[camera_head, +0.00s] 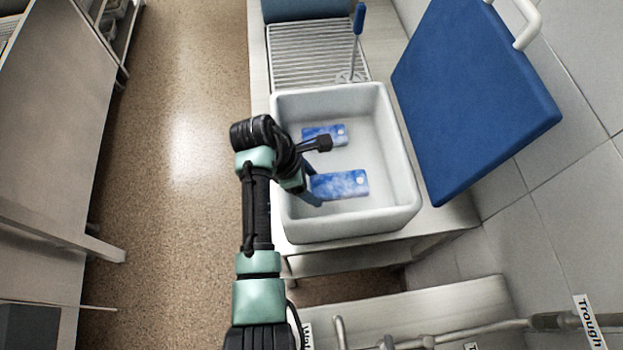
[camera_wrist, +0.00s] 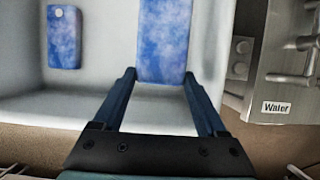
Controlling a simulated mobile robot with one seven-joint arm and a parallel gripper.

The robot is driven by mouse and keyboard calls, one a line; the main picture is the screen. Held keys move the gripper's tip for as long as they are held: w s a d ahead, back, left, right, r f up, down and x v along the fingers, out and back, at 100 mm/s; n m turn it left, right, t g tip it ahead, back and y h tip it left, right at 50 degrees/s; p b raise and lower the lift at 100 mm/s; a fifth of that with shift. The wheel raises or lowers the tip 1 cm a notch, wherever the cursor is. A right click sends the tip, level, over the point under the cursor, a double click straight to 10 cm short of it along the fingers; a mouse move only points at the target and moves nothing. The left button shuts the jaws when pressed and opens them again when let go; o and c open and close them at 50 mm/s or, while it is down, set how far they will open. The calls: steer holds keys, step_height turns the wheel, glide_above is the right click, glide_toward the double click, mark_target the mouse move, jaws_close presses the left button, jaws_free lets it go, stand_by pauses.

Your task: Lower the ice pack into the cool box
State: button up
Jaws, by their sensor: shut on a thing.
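The white cool box (camera_head: 399,160) stands open on the metal counter. My gripper (camera_head: 312,194) reaches over its left wall and points down into the opening. In the wrist view, the fingers (camera_wrist: 159,77) are shut on the near end of a blue mottled ice pack (camera_wrist: 165,40). The held ice pack (camera_head: 343,185) shows inside the box's outline in the head view; its height above the floor is hard to tell. A second blue pack (camera_head: 336,133) lies farther back in the box, apart from the held one; it also shows in the wrist view (camera_wrist: 65,38).
A blue lid or board (camera_head: 470,95) leans against the tiled wall at the right. A ribbed drainer (camera_head: 310,60) and a blue-handled tool (camera_head: 358,22) are behind the box. Pipes and a metal trough (camera_head: 430,312) are in front. The floor at left is clear.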

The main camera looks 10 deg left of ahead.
steer(key=shift+f+b, duration=1.35)
steer(key=shift+f, duration=1.35)
steer(key=o, duration=1.5)
step_height(320, 180, up, 13)
steer(key=p, duration=1.4)
steer(key=shift+r+p, duration=0.35)
steer(key=shift+r, duration=0.7)
